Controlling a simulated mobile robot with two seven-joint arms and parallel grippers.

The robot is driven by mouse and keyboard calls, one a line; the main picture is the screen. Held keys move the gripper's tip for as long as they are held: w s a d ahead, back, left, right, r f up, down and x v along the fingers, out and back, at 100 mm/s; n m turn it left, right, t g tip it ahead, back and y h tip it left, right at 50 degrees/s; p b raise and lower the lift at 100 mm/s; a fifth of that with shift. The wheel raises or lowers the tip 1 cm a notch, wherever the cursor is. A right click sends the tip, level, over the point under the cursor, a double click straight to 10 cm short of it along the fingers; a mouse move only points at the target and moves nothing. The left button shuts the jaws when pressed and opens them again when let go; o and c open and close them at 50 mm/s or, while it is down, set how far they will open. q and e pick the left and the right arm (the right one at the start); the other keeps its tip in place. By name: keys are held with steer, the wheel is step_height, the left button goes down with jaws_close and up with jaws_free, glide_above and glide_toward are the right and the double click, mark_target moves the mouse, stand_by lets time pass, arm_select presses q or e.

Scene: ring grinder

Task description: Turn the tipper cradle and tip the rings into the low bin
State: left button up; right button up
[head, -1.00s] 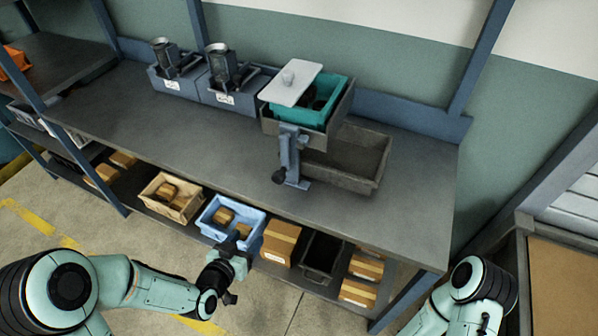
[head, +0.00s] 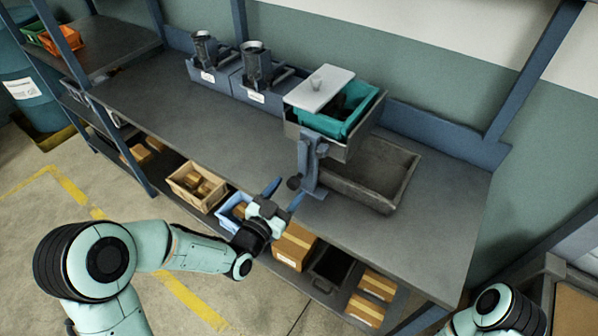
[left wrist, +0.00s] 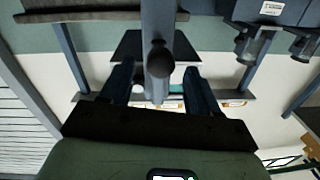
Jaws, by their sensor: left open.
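The tipper cradle (head: 318,148) stands on the bench and holds a teal bin (head: 366,108). A pale lid (head: 320,90) lies partly over that bin; dark contents, which I cannot make out clearly, show beside it. The cradle has a grey lever (head: 309,165) with a dark knob (head: 294,183) at its front. The low bin (head: 406,182) is a dark grey tray to the cradle's right and looks empty. My left gripper (head: 284,193) is open at the bench's front edge, close to the knob. In the left wrist view the knob (left wrist: 160,60) appears between the spread fingers, with no visible contact.
Two blue-grey boxes with metal devices (head: 258,88) stand left of the cradle. The bench (head: 200,125) is clear at the left front. A lower shelf holds a wooden crate (head: 197,190), a blue bin (head: 232,212) and cardboard boxes (head: 293,246). Frame posts rise at the back.

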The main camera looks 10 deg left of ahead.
mark_target(299, 175)
arm_select(q)
steer(key=p+x, duration=0.1)
steer(key=x, duration=0.5)
steer(key=shift+w, duration=0.1)
jaws_close()
